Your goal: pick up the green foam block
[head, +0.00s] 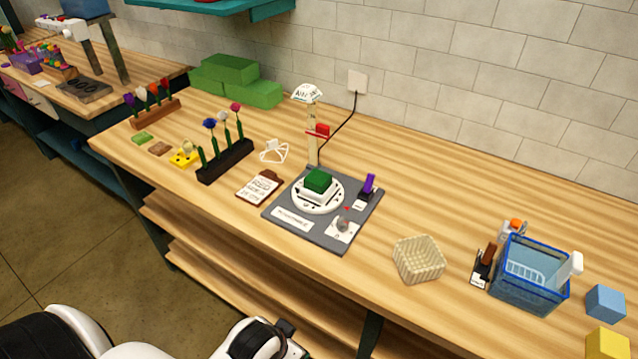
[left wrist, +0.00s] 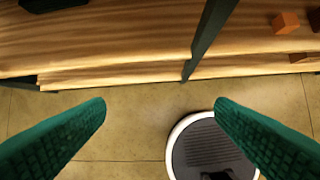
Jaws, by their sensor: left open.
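A dark green block (head: 319,180) sits on a white stand on the round white turntable (head: 318,207) of a grey station in the middle of the workbench. Several larger, lighter green blocks (head: 237,82) are stacked at the back left against the wall. My left arm comes in at the bottom of the head view, its gripper partly cut off by the lower edge, in front of the bench and well away from both. In the left wrist view my left gripper (left wrist: 160,108) is open, its two green fingers apart with only floor between them. My right gripper is not in view.
A lamp-like post (head: 312,135) with a cord rises behind the turntable. Flower racks (head: 226,160) stand to the left. A woven basket (head: 419,260) and a blue basket (head: 530,275) stand to the right. The bench top between turntable and woven basket is partly clear.

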